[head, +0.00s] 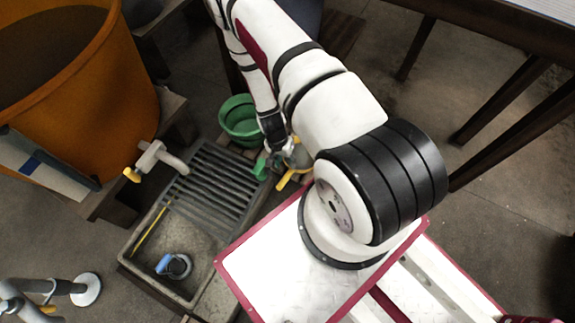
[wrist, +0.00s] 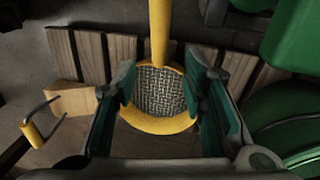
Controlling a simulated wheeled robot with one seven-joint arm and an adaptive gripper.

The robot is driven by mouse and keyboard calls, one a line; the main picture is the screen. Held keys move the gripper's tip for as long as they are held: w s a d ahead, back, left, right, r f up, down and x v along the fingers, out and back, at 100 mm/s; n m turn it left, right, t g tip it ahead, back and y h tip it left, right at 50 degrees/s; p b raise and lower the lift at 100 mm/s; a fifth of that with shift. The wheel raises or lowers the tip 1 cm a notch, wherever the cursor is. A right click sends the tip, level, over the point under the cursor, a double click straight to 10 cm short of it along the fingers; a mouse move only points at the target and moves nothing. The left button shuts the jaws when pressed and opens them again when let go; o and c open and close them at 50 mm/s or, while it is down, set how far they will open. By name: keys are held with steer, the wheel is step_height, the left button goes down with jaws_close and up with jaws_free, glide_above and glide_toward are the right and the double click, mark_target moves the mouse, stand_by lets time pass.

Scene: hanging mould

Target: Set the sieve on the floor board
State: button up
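The sieve (wrist: 160,92) has a yellow rim, a grey wire mesh and a yellow handle that runs to the top of the wrist view. In the head view, a yellow part of the sieve (head: 289,180) shows beside my gripper (head: 272,155), partly hidden by my arm. In the wrist view my gripper (wrist: 160,80) has its two green-padded fingers wide apart, one on each side of the sieve's round part. I cannot tell whether they touch the rim. Wooden slats of the floor board (wrist: 90,50) show behind the sieve.
Green vessels (wrist: 290,115) lie close on the right in the wrist view; a green bucket (head: 238,117) stands behind my gripper in the head view. A stone sink (head: 145,250) with a tap and a large orange tub (head: 115,90) are at left. Table legs (head: 500,100) stand at right.

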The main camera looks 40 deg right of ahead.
steer(key=w+a+r+n, duration=0.1)
steer(key=w+r, duration=0.2)
steer(key=r, duration=0.4)
steer(key=w+a+r+n+y, duration=0.1)
steer(key=w+r, duration=0.2)
steer(key=r, duration=0.5)
steer(key=w+a+r, duration=0.2)
steer(key=w+r, duration=0.1)
steer(key=r, duration=0.4)
steer(key=s+a+r+n+t, duration=0.1)
steer(key=a+r+n, duration=0.1)
steer(key=r, duration=0.8)
steer(key=s+a+r+n, duration=0.1)
steer(key=a+r, duration=0.1)
steer(key=r, duration=0.7)
steer(key=s+a+r+n, duration=0.3)
steer(key=s+r+n, duration=0.1)
steer(key=s+r, duration=0.85)
steer(key=s+r+n, duration=0.1)
steer(key=s+r, duration=0.3)
steer(key=s, duration=0.3)
steer(key=s+r+n, duration=0.2)
steer(key=s+r, duration=0.1)
steer(key=s, duration=0.5)
steer(key=shift+a+r+t+p, duration=0.4)
